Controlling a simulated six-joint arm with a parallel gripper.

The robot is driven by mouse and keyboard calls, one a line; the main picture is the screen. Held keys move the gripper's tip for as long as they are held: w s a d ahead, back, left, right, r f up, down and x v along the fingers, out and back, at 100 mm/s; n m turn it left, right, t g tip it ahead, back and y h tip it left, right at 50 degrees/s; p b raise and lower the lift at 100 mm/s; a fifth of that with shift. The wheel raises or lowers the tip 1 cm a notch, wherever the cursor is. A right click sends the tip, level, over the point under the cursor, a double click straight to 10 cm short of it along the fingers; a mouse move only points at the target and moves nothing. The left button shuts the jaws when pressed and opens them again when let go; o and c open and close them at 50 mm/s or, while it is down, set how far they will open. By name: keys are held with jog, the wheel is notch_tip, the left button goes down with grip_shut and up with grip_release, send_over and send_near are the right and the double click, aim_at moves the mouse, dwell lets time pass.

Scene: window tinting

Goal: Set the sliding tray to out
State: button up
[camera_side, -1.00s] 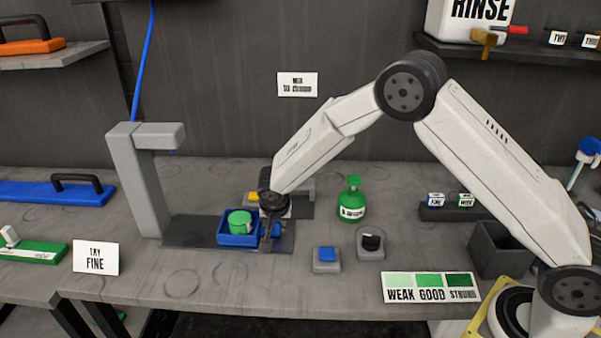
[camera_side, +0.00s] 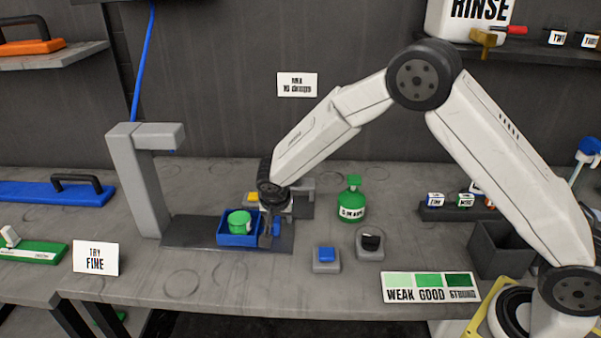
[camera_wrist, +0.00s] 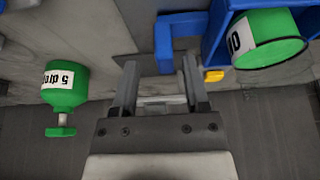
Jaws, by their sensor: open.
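The sliding tray is a blue open box (camera_side: 232,240) on a dark flat track (camera_side: 190,232), toward the track's right part. A green cup (camera_side: 239,222) stands in it. In the wrist view the tray (camera_wrist: 214,35) is at the upper right with the green cup (camera_wrist: 268,38), and a blue handle (camera_wrist: 165,45) juts from its side.
A grey post with an overhanging arm (camera_side: 140,180) stands at the track's left end. A green bottle (camera_side: 352,200), a blue button (camera_side: 327,255) and a black-topped block (camera_side: 370,243) stand to the right.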

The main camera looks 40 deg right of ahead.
jog(key=shift+v, duration=2.5)
jog(key=shift+d, duration=0.1)
jog(key=s+d+r+n+y, duration=0.1)
jog(key=s+d+n, duration=0.3)
jog(key=s, duration=0.7)
jog(key=s+d+r+n+y, duration=0.2)
jog(key=s+d+n, duration=0.2)
jog(key=s, duration=0.8)
jog(key=shift+n+g, duration=0.3)
jog(key=shift+n, duration=0.2)
